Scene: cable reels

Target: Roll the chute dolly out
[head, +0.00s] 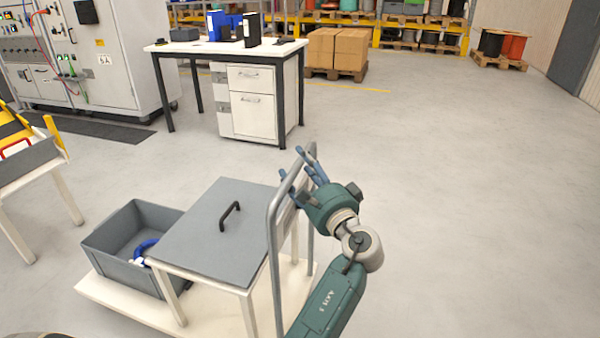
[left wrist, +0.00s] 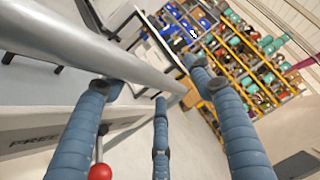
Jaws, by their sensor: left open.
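The chute dolly (head: 100,292) is a low cream platform with a grey tubular push handle (head: 273,235) at its right end. A cream-legged stand with a grey lid (head: 205,235) and black grip stands on it. My left gripper (head: 296,168) is open at the top of the push handle, its blue fingers spread around the bar. In the left wrist view the grey tube (left wrist: 125,62) runs close by the open fingers; I cannot tell whether they touch it. A red knob (left wrist: 100,172) and a panel with partly hidden lettering (left wrist: 40,140) show below the tube. My right gripper is out of view.
A grey bin (head: 125,265) with a blue item sits on the dolly's left. A white desk (head: 225,48) stands behind, with cartons on a pallet (head: 337,50) farther back. A cabinet (head: 95,60) and yellow-edged table (head: 40,165) are left. The floor at right is clear.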

